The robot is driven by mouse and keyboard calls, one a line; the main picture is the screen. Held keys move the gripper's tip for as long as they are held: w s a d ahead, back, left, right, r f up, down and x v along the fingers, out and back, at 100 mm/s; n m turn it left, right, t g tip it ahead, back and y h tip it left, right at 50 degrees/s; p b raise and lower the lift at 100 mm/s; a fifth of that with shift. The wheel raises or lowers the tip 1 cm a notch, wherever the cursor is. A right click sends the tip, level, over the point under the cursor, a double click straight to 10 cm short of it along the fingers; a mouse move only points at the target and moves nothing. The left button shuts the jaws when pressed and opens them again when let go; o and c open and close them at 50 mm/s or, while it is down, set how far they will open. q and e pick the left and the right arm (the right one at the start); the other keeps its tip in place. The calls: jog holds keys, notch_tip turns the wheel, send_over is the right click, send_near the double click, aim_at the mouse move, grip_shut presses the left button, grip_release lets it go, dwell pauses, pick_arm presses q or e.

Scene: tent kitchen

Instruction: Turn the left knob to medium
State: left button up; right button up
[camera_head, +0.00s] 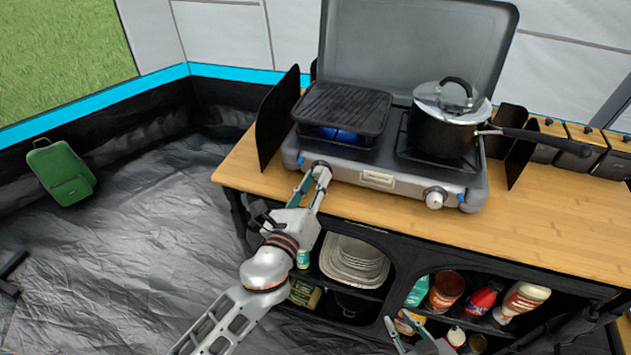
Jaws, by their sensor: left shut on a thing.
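The camping stove (385,182) stands on the wooden counter with its lid up. A blue flame (340,134) shows beneath the black griddle (343,106) on the left burner. My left gripper (316,177) is at the stove's front left, shut on the left knob (321,165). The fingers hide most of that knob, so its setting cannot be read. The right knob (435,198) is in plain view on the front panel. My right gripper (402,328) is low at the bottom edge, in front of the shelves, with its fingers apart and empty.
A lidded black pot (445,125) sits on the right burner, its handle pointing right. Dark wind screens (277,118) stand at the stove's sides. Shelves below hold plates (353,260) and several bottles. The counter right of the stove (570,218) is mostly clear.

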pick_arm(q)
jog(key=shift+n, duration=0.3)
jog(key=o, duration=1.1)
jog(key=shift+o, duration=0.2)
jog(key=v, duration=1.2)
